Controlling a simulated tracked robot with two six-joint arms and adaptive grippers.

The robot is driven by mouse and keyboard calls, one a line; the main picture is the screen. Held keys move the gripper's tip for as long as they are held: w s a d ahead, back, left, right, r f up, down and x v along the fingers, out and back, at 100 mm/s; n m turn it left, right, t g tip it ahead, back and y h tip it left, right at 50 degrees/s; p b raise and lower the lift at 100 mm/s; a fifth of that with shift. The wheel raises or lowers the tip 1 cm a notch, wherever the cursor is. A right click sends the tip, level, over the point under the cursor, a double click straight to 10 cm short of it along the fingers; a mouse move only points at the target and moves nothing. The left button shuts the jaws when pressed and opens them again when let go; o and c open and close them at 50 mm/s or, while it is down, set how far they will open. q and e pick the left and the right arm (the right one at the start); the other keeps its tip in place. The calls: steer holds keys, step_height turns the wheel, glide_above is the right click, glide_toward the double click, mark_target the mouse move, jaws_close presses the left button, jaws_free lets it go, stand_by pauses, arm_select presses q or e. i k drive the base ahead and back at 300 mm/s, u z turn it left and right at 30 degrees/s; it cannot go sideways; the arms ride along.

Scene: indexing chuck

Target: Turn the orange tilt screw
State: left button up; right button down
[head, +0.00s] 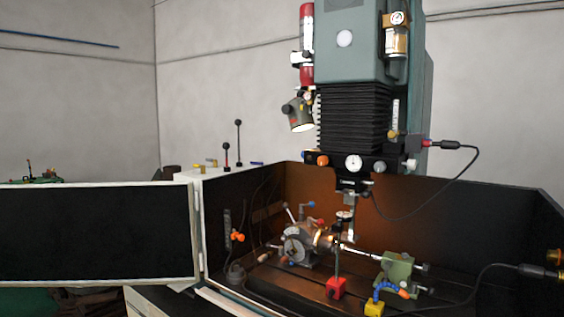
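Neither of my grippers shows in the head view. Several small orange parts are in view, and I cannot tell which is the tilt screw. One orange knob (322,160) is on the front of the machine head, left of a white dial. An orange part (238,237) is at the left inside wall of the enclosure.
A green tailstock (398,271) stands right of the chuck. A red block (336,288) with an upright post and a yellow block (373,308) stand in front. The spindle (349,197) hangs above. An open dark door panel (95,233) extends left. Cables hang at right.

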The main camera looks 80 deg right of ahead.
mark_target(323, 160)
steer(key=u, duration=0.2)
steer(key=i, duration=0.8)
steer(key=z, duration=1.5)
steer(key=i, duration=0.2)
steer(key=z, duration=2)
steer(key=k, duration=0.65)
steer(key=z, duration=0.3)
steer(key=i, duration=1.65)
steer(key=u, duration=0.3)
